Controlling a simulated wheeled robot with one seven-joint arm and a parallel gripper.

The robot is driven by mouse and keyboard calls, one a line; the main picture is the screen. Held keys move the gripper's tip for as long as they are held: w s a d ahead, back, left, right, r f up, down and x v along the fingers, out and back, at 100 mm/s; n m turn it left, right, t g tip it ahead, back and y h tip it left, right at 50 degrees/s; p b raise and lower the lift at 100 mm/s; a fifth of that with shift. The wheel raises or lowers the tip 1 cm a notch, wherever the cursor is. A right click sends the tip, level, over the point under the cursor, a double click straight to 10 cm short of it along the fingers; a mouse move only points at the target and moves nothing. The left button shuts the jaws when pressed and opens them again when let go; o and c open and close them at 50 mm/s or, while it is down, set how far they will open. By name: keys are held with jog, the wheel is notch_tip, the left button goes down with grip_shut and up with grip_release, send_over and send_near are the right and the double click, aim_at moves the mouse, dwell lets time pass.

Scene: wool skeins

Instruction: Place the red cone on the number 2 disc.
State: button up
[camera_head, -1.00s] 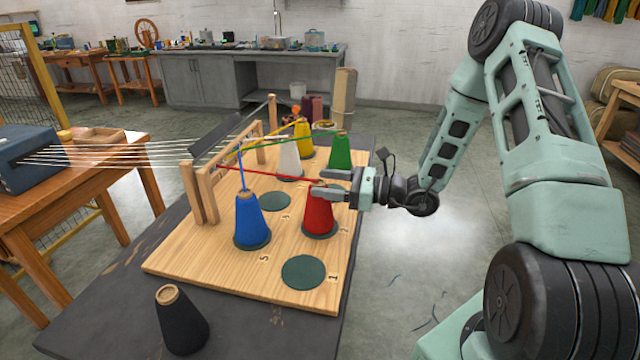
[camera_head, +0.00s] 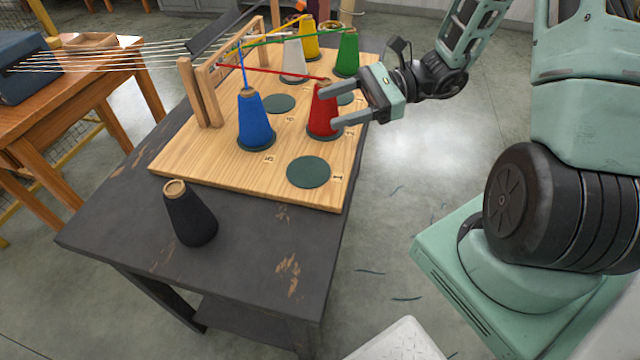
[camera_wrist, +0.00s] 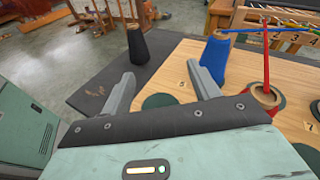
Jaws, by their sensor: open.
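The red cone (camera_head: 322,112) stands upright on a dark green disc on the wooden board (camera_head: 205,160). A small mark beside that disc looks like a 2, but is hard to read. A red thread runs from the cone's top to the rack. My gripper (camera_head: 335,107) is open and empty, just right of the red cone in the head view, with its fingertips close to it. In the wrist view the red cone (camera_wrist: 265,97) is seen from above, right of both fingers and not between them. The bare number 1 disc (camera_head: 308,172) lies in front.
The blue cone (camera_head: 254,122) stands left of the red one. White (camera_head: 293,62), yellow (camera_head: 309,42) and green (camera_head: 347,55) cones stand behind, with threads strung to the wooden rack (camera_head: 200,92). A black cone (camera_head: 190,215) stands on the dark table (camera_head: 250,245). Another bare disc (camera_head: 279,103) lies behind blue.

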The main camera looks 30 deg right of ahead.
jog(key=s+a+r+n+g+h, duration=0.1)
jog(key=s+a+n+g+h, duration=0.1)
jog(key=s+a+n+h, duration=0.5)
jog(key=s+a+r+n+g+h, duration=0.2)
jog(key=s+a+n+h, duration=0.5)
jog(key=s+n, duration=0.5)
jog(key=a+n, duration=0.2)
jog(key=n, duration=0.6)
jog(key=shift+h, duration=0.3)
jog(key=shift+a, duration=0.1)
